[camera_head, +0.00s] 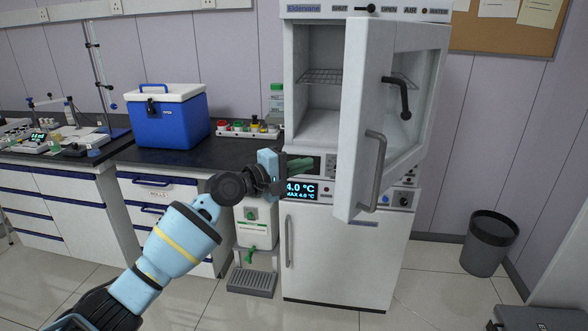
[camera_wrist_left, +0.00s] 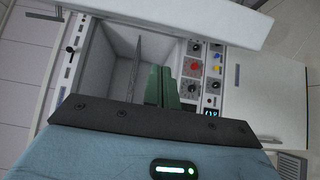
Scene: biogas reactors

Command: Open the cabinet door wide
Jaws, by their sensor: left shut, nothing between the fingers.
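The cabinet (camera_head: 315,125) is a white upright unit with an open upper compartment holding a wire shelf (camera_head: 322,76). Its upper door (camera_head: 362,105) is swung out toward me on its right side, partly open, with a grey bar handle (camera_head: 374,172). My left gripper (camera_head: 298,164) is in front of the cabinet, left of the door's free edge and near the compartment's lower front edge. Its green fingers are shut and empty. In the left wrist view the fingers (camera_wrist_left: 168,92) point toward the compartment, and the door (camera_wrist_left: 190,18) crosses the top. My right gripper is not in view.
A lower white door (camera_head: 345,255) with a display above it is shut. A blue cooler (camera_head: 168,115) stands on the black counter (camera_head: 230,152) to the left. A dark bin (camera_head: 488,243) stands on the floor at right. Floor between cabinet and bin is free.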

